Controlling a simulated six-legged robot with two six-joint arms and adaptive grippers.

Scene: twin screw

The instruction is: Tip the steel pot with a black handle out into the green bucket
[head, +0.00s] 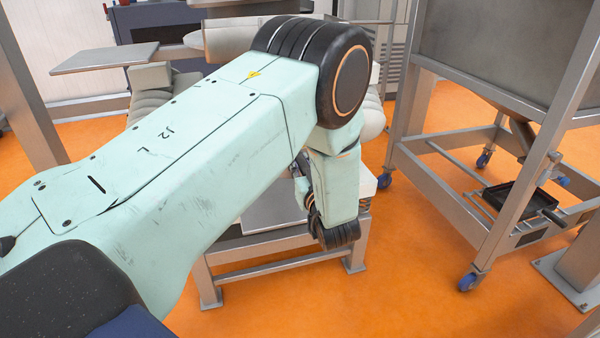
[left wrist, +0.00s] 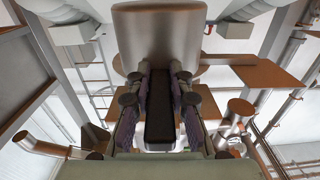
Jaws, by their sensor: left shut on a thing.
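The steel pot (left wrist: 160,40) shows in the left wrist view at the top middle, its rounded metal body beyond the fingertips. Its black handle (left wrist: 160,120) runs between the two fingers of my left gripper (left wrist: 160,80), which is shut on it. In the head view my left arm covers most of the gripper, and I cannot make out the pot there. The pot's inside and contents are hidden. The green bucket is not visible in either view. My right gripper is not in view.
A low steel stand (head: 285,262) is under my left forearm. At the right is a steel frame on blue casters (head: 468,282), with a black tray (head: 515,197) on its lower level. A small steel shelf (head: 105,57) is at the upper left. Orange floor between them is open.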

